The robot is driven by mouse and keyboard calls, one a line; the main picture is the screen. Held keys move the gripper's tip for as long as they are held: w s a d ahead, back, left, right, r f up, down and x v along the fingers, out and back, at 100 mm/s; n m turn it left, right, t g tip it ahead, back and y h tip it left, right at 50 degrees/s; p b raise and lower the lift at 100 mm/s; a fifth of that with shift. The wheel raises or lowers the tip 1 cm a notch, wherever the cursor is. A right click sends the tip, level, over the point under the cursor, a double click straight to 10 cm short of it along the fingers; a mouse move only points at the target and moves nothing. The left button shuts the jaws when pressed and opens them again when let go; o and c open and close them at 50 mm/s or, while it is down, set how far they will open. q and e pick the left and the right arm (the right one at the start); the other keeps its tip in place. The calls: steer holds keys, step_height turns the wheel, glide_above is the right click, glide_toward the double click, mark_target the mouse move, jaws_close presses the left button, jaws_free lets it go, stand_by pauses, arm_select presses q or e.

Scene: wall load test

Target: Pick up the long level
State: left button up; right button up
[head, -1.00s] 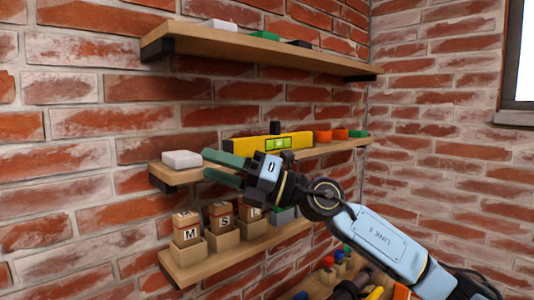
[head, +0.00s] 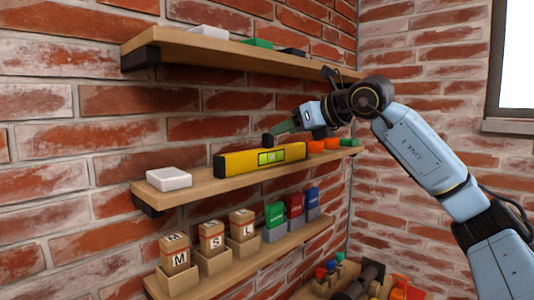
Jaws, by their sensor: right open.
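The long level (head: 236,161) is a yellow bar with a black end and a green vial window. It lies along the middle shelf (head: 205,187), with a small black knob (head: 267,141) at its top edge. My left gripper is not in view.
A white block (head: 169,179) lies left of the level; orange pieces (head: 323,145) and a green piece (head: 349,142) lie right. The upper shelf (head: 230,49) overhangs with several small items. The lower shelf (head: 235,258) holds lettered blocks and coloured boxes. Brick wall stands behind.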

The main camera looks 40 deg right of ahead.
mark_target(268, 137)
steer(key=x, duration=0.2)
steer(key=p+x, duration=0.1)
steer(key=x, duration=0.1)
steer(key=p+x, duration=0.1)
steer(key=x, duration=0.2)
steer(key=shift+a+f, duration=0.1)
steer(key=shift+a, duration=0.15)
steer(key=shift+s, duration=0.1)
steer(key=shift+c, duration=0.6)
jaws_close()
